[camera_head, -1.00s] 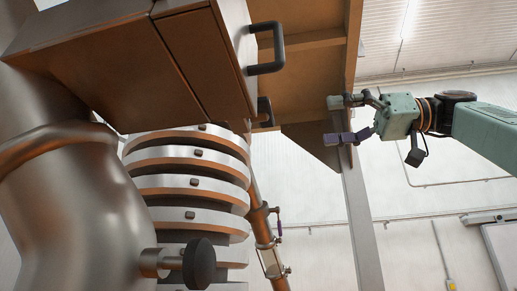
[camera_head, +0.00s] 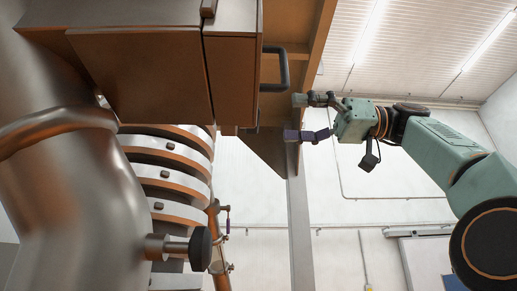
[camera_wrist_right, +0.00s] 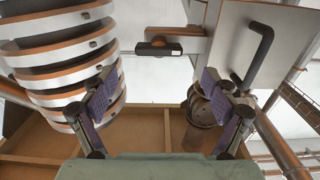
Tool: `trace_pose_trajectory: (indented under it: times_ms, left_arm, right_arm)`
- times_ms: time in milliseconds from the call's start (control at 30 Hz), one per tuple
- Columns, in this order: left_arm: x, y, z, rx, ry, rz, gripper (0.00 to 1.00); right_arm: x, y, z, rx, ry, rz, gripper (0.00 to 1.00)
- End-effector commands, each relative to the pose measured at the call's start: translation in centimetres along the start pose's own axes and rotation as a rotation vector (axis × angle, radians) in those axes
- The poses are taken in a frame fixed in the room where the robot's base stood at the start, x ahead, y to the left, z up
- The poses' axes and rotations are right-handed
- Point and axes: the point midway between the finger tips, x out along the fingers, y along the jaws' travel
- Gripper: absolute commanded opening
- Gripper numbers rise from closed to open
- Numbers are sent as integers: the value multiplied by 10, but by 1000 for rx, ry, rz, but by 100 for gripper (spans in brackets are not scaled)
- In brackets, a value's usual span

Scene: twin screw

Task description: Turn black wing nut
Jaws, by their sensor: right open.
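In the head view a black knob (camera_head: 200,249), likely the black wing nut, sits on a short metal stem at lower centre. In the right wrist view a dark oblong piece (camera_wrist_right: 158,48) on a horizontal pipe shows at upper middle; I cannot tell for sure that it is the same part. My right gripper (camera_head: 298,117) is open and empty, above and to the right of the knob and apart from it in the head view. Its two purple-padded fingers stand wide apart in the wrist view (camera_wrist_right: 160,110). My left gripper is not in view.
A stack of metal rings (camera_head: 175,170) stands beside a large metal pipe (camera_head: 75,200). A brown metal box (camera_head: 140,75) with a black handle (camera_head: 285,70) overhangs them. A tall post (camera_head: 300,215) stands behind my right gripper. The right side is open room.

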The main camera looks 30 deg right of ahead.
Motion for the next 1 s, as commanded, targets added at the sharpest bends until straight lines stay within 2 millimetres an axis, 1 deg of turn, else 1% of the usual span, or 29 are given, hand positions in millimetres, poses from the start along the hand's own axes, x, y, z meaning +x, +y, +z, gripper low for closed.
trace_pose_trajectory:
  times_ms: [33,200,300,400,533,800,1000]
  left_arm:
    - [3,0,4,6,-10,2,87]
    - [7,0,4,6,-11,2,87]
    - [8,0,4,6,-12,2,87]
    - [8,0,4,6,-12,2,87]
    - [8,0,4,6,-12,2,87]
    - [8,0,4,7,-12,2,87]
    - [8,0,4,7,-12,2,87]
  right_arm:
    - [7,-1,1,-2,-2,-1,87]
    - [32,0,0,0,0,-1,87]
    - [46,0,0,1,-1,-1,87]
    - [56,-1,-1,0,1,1,87]
    - [63,-2,-2,-3,2,2,87]
    - [65,-4,-2,-3,3,3,87]
    - [66,-4,-2,-3,3,4,70]
